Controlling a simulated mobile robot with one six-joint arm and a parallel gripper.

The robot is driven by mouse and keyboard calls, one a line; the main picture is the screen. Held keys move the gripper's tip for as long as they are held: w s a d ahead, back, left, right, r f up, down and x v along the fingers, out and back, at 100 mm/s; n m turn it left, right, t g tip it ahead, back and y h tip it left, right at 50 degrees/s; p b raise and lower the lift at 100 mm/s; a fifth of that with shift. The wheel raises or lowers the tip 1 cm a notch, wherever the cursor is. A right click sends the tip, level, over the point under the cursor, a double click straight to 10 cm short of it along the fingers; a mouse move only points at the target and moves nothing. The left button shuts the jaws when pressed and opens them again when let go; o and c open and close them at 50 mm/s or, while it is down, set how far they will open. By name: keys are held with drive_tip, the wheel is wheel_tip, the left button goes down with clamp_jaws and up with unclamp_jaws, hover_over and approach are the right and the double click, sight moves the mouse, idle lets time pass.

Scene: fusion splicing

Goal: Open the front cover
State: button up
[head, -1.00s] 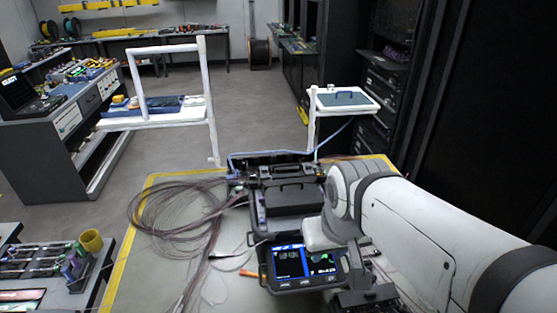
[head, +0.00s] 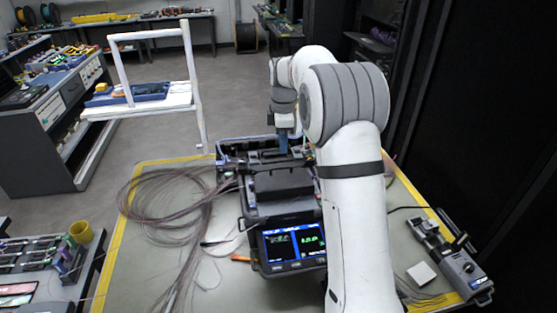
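The fusion splicer (head: 283,215) stands on the work table, its lit screen (head: 292,244) facing me. A dark, closed-looking block (head: 283,183) lies across its top behind the screen; I cannot tell for sure that it is the front cover. My gripper (head: 283,148) points down over the far part of the splicer, behind that block. It is small and partly lost against the dark casing, so I cannot tell whether its fingers are apart or touching anything. My arm hides the splicer's right side.
Loose fibre coils (head: 165,205) lie left of the splicer. A grey tool (head: 450,255) and a small white square (head: 421,274) lie on the right of the table (head: 225,285). A yellow cup (head: 81,232) stands at left, and a white-framed cart (head: 140,108) behind.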

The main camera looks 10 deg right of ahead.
drive_tip(key=shift+w+f+n, duration=0.6)
drive_tip(key=shift+w+f, duration=0.5)
drive_tip(key=shift+f, duration=0.1)
drive_tip(key=p, duration=0.1)
hover_over(283, 178)
drive_tip(key=w, duration=0.2)
drive_tip(key=shift+w+a+f, duration=0.1)
drive_tip(key=shift+f, duration=3.5)
clamp_jaws()
